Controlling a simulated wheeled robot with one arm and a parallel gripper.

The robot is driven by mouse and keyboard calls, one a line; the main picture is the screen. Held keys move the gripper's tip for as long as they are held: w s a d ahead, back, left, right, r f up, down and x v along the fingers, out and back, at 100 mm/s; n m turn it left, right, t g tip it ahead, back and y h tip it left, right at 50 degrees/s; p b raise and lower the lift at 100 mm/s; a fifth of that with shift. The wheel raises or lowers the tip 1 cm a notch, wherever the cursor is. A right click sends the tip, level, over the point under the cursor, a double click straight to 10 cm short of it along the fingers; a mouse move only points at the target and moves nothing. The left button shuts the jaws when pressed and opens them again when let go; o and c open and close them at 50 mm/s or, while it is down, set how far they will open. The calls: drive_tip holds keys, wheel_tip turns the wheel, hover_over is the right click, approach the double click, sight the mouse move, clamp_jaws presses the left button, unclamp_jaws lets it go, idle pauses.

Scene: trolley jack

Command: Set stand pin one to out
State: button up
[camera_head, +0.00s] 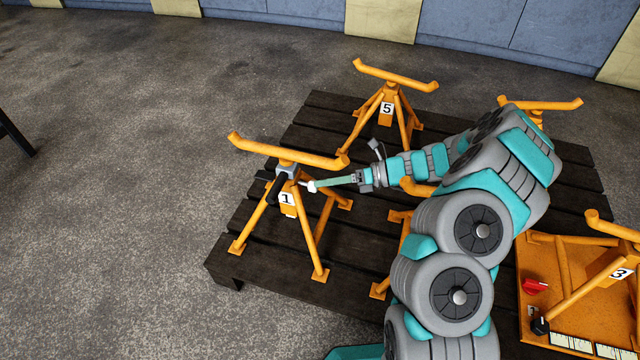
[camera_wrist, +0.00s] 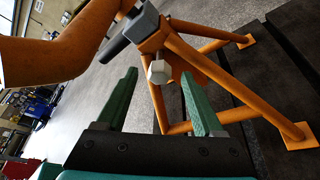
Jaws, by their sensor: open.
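Stand one (camera_head: 287,199) is an orange tripod stand with a "1" plate, a V-shaped top bar and a grey collar. It stands at the left of the dark pallet. A black handle (camera_wrist: 114,48) is on the collar's other side. My gripper (camera_head: 318,184) is open, with its green fingers on either side of the pin head in the wrist view. I cannot tell whether they touch it.
Stand five (camera_head: 386,108) is behind on the dark pallet (camera_head: 250,240). My arm hides much of another stand in the middle. Open floor lies to the left.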

drive_tip(key=shift+x, duration=1.15)
clamp_jaws()
idle(0.6)
